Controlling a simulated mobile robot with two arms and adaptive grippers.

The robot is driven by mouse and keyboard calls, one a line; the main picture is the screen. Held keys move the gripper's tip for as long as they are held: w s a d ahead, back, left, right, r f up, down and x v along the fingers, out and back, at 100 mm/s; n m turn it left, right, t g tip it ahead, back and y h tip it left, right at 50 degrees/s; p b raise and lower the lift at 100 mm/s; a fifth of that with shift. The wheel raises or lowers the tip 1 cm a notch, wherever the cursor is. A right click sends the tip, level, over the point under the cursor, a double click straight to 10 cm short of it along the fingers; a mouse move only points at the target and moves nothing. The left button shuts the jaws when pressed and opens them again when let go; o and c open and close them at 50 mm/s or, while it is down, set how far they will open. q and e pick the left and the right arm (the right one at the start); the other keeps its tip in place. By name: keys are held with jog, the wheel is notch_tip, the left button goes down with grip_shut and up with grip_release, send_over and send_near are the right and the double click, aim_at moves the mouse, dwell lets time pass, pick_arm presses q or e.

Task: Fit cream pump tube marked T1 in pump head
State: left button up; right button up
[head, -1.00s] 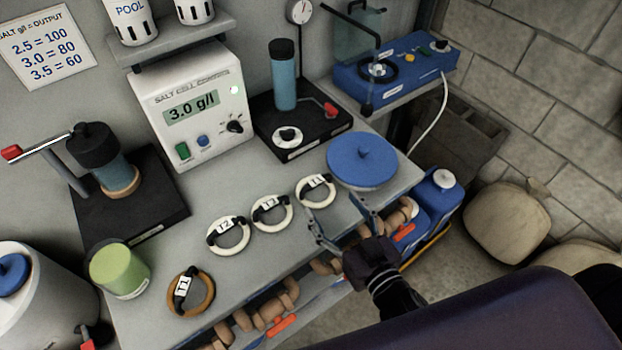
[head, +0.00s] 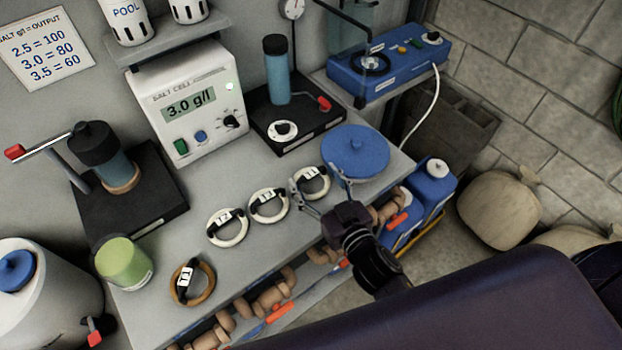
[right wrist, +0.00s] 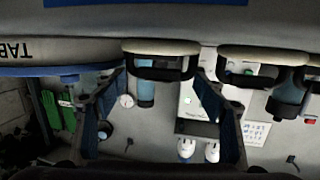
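The cream tube ring marked T1 (head: 325,192) lies flat at the right end of a row of cream rings on the grey bench, with a black label clip. My right gripper (head: 320,186) is open, its fingers spread on either side of this ring. In the right wrist view, upside down, a cream ring (right wrist: 160,48) with a black clip shows between the open fingers (right wrist: 160,90); contact cannot be told. The blue pump unit (head: 400,62) has a black round head (head: 372,63) and stands on a side shelf at the back right. My left gripper is not in view.
Two more cream rings (head: 228,243) (head: 268,218) lie left of it, with a brown T1 ring (head: 205,293) nearer the front. A blue-lidded tub (head: 356,150) stands close behind right. A green candle-like jar (head: 124,265) and a salt meter (head: 190,105) stand on the bench.

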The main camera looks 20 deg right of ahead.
jog(key=c, duration=1)
jog(key=shift+f, duration=0.1)
jog(key=shift+r, duration=0.2)
jog(key=shift+c, duration=0.3)
jog(key=shift+r, duration=0.35)
grip_shut()
notch_tip(320, 180, up, 19)
jog(key=p, duration=0.1)
jog(key=o, duration=1.6)
grip_release()
